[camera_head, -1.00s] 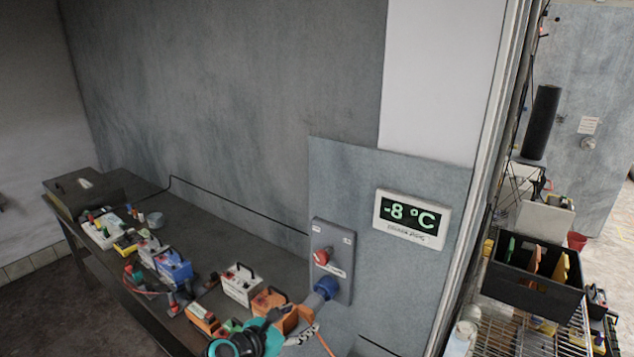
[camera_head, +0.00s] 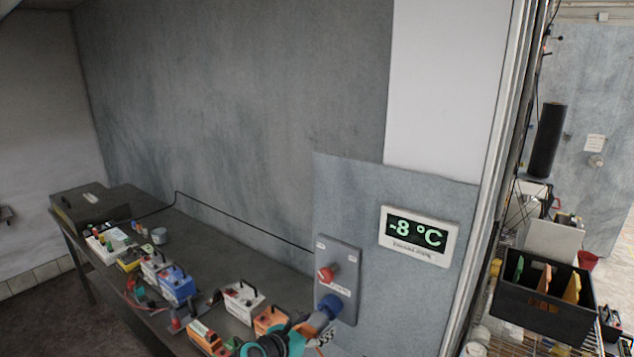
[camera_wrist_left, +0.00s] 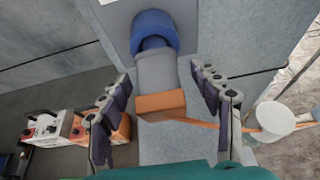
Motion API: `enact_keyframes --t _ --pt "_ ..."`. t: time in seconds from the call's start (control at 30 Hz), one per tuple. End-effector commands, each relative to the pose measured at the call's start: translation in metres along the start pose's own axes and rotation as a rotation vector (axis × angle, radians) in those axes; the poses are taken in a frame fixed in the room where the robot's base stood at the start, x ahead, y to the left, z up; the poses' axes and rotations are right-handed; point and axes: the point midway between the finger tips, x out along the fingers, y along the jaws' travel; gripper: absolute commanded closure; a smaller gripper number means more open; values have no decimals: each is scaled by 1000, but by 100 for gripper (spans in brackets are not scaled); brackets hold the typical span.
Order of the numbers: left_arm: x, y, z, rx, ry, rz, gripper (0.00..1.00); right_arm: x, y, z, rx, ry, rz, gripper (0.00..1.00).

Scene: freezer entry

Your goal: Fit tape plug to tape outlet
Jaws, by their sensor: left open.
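The tape outlet is the blue round socket (camera_head: 329,306) low on a grey wall plate; it also shows at the top of the left wrist view (camera_wrist_left: 153,30). The plug (camera_wrist_left: 158,72) has a grey body and an orange rear end, with an orange cable trailing right. Its front sits in the blue collar; how deep, I cannot tell. My left gripper (camera_wrist_left: 160,88) is open, with one dark finger on each side of the plug and visible gaps to it. In the head view my teal left gripper (camera_head: 304,330) hides most of the plug. My right gripper is not in view.
A red knob (camera_head: 327,273) sits above the outlet on the plate. A temperature display (camera_head: 418,236) reads -8 °C. The dark table (camera_head: 215,250) on the left carries several boxes, including a blue one (camera_head: 177,285). A black crate (camera_head: 540,310) stands on a rack at right.

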Motion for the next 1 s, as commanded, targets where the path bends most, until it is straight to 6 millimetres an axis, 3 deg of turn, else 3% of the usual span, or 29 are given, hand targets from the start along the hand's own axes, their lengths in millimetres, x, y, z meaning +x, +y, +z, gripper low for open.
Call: enact_keyframes --t 0.17,0.27,0.4,0.5,1.0 --pt "0 0 0 0 0 0 36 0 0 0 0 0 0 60" --pt "0 0 0 0 0 0 57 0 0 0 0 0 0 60" --pt "0 0 0 0 0 0 94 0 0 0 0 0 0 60" --pt "0 0 0 0 0 0 100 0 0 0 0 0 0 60" --pt "-17 0 -6 0 -1 1 100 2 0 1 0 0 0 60"
